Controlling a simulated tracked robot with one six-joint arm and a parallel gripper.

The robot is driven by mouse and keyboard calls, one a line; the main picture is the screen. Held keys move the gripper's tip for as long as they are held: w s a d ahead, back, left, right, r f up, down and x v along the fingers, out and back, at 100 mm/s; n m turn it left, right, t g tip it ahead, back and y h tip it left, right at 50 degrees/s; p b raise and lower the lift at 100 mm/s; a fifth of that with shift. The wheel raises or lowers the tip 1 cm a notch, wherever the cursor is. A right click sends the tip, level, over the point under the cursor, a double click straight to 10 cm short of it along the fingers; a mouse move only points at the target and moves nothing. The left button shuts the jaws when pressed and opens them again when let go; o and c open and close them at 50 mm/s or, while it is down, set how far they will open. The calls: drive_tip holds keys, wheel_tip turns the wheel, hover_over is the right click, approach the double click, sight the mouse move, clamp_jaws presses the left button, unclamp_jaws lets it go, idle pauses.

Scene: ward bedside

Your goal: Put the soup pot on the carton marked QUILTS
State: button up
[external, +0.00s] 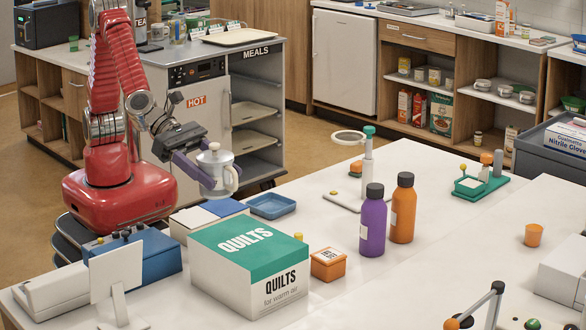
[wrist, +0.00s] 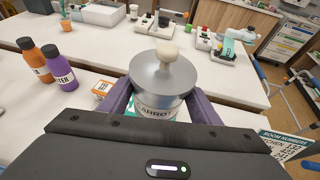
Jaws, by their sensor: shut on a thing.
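The soup pot (external: 218,172) is pale with a silver lid and a light knob. Its label is partly covered in the wrist view (wrist: 163,80), where "ARRO" can be read. My gripper (external: 205,177) is shut on the pot, with one purple finger on each side in the wrist view (wrist: 160,104). It holds the pot upright in the air, behind and above the carton. The QUILTS carton (external: 248,250) is a white box with a green top. It stands on the white table, and its top is bare.
A small orange box (external: 328,265) stands right of the carton. A purple bottle (external: 373,222) and an orange bottle (external: 403,210) stand farther right. A blue tray (external: 273,206) lies behind the carton. A blue box (external: 135,252) and a white panel (external: 117,268) are at its left.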

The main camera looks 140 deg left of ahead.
sight(218, 198)
drive_tip(key=shift+f, duration=3.1)
drive_tip(key=shift+f, duration=1.85)
drive_tip(key=o, duration=1.3)
drive_tip(key=shift+f, duration=0.15)
